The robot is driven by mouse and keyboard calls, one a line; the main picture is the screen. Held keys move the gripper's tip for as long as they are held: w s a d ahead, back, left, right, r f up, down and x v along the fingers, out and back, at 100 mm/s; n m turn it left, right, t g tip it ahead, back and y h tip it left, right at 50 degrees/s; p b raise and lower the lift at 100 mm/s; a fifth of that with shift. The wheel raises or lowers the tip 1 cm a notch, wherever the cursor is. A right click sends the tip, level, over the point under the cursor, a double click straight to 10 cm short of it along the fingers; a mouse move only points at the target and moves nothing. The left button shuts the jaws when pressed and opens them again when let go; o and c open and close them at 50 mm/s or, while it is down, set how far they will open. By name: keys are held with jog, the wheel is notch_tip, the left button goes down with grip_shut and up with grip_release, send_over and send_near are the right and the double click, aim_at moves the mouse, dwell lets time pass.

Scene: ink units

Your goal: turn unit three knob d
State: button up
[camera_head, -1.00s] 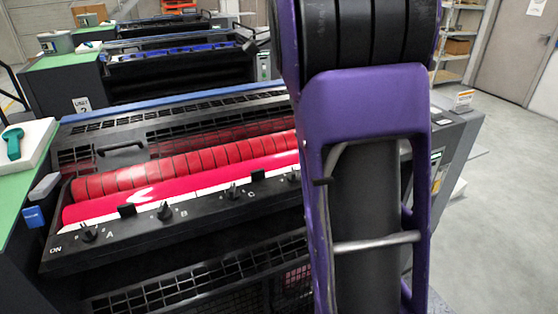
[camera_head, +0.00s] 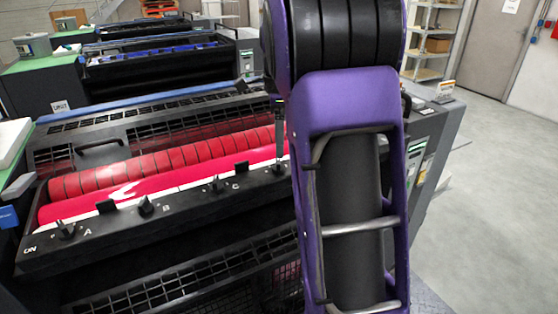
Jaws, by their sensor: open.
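The near ink unit has red rollers (camera_head: 165,172) and a black front rail (camera_head: 180,205) with knobs marked A, B and C. Knob A (camera_head: 65,230), knob B (camera_head: 146,206) and knob C (camera_head: 217,186) stand clear on the rail. Knob D (camera_head: 279,168) is at the rail's right part, close to my purple arm, and its letter is hidden. A slim dark upright part, apparently my gripper (camera_head: 279,150), shows just left of the arm, right over knob D. Its fingers are small and partly hidden, and I cannot tell whether they touch the knob.
A black grille (camera_head: 190,285) lies below the rail. A unit with blue rollers (camera_head: 160,53) stands behind, with a unit label (camera_head: 60,107) on its side. Green-topped side cabinets (camera_head: 40,72) are at the left. Open grey floor (camera_head: 490,210) lies at the right, before shelves and a door.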

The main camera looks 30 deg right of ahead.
aim_at(279, 160)
notch_tip(279, 160, down, 5)
jog(key=shift+r+b, duration=0.1)
jog(key=shift+b, duration=0.25)
grip_shut()
